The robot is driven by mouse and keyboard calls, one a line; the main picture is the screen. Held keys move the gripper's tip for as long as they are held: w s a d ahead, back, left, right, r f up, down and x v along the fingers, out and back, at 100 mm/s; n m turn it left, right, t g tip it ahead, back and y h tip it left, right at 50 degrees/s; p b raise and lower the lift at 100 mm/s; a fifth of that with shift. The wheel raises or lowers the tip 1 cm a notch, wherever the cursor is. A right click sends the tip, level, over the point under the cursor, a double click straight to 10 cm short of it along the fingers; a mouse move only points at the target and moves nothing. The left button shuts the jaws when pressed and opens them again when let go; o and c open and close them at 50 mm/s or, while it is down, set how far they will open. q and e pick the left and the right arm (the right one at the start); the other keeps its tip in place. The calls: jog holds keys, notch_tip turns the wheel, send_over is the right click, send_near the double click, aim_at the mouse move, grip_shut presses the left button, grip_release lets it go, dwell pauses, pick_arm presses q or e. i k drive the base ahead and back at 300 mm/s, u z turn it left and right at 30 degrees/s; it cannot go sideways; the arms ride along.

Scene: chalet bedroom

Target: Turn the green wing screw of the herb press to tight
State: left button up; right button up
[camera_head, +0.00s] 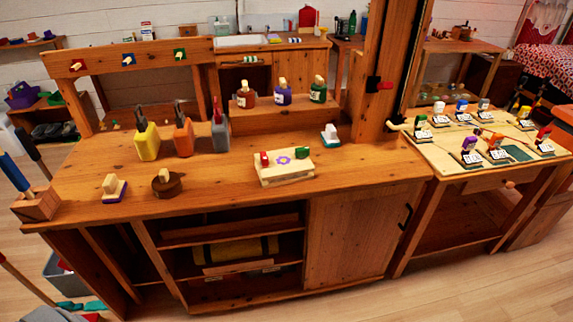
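The herb press (286,176) is a pale wooden block of two boards with a purple flower on top. It rests near the front middle of the wooden bench. Its green wing screw (302,153) stands up at the right end of the top. A red wing screw (265,158) stands at the left end. How tight either screw is cannot be told at this size. Neither of my grippers is in the head view, and nothing touches the press.
The bench top (370,172) is clear around the press. A small white-and-teal object (330,135) stands behind it. A round wooden piece (167,183) is to the left. Several bottles stand on a raised shelf behind. A thick post (377,70) rises at the back right.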

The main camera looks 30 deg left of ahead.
aim_at(302, 153)
jog(key=u, duration=1.4)
jog(key=i, duration=0.65)
jog(key=z, duration=0.15)
